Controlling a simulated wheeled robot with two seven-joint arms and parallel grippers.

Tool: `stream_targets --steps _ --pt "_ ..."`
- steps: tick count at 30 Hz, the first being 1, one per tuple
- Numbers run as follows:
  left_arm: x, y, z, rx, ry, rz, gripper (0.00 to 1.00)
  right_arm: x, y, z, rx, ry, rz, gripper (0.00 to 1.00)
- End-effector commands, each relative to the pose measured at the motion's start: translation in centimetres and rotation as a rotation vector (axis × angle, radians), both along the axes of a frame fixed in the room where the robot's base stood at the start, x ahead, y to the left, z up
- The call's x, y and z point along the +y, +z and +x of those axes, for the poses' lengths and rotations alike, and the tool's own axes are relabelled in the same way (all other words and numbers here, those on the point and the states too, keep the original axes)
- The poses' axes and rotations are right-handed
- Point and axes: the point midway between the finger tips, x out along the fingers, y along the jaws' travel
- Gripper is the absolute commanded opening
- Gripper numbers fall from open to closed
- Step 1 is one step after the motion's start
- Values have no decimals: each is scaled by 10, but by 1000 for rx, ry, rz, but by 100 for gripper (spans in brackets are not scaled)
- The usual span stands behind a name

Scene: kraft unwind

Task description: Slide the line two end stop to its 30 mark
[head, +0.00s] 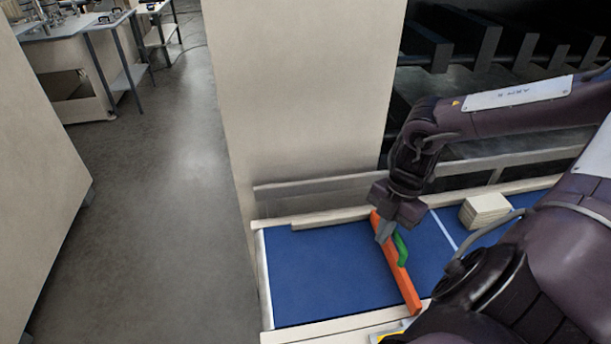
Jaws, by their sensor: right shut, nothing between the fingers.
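The end stop is an orange bar (401,283) lying across the blue bed (325,275), with a green handle (401,249) on it. My right gripper (384,234) is shut and empty, pointing down at the bar's far half, just left of the green handle. Whether its fingers touch the bar I cannot tell. A thin white line (443,229) crosses the bed to the right of the bar. No number marks are legible, so the 30 mark cannot be made out. My left gripper is not in view.
A stack of beige sheets (484,210) sits on the bed right of the white line. A rail (330,217) runs along the bed's far side, with a tall beige panel (300,100) behind. The bed left of the bar is clear.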

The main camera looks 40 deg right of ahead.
Motion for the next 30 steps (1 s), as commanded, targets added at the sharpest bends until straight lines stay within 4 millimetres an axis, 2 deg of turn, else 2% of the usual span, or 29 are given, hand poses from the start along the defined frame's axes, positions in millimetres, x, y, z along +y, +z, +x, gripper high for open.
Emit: stream_targets --steps 30 --pt "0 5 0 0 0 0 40 -18 0 -11 1 -2 -2 0"
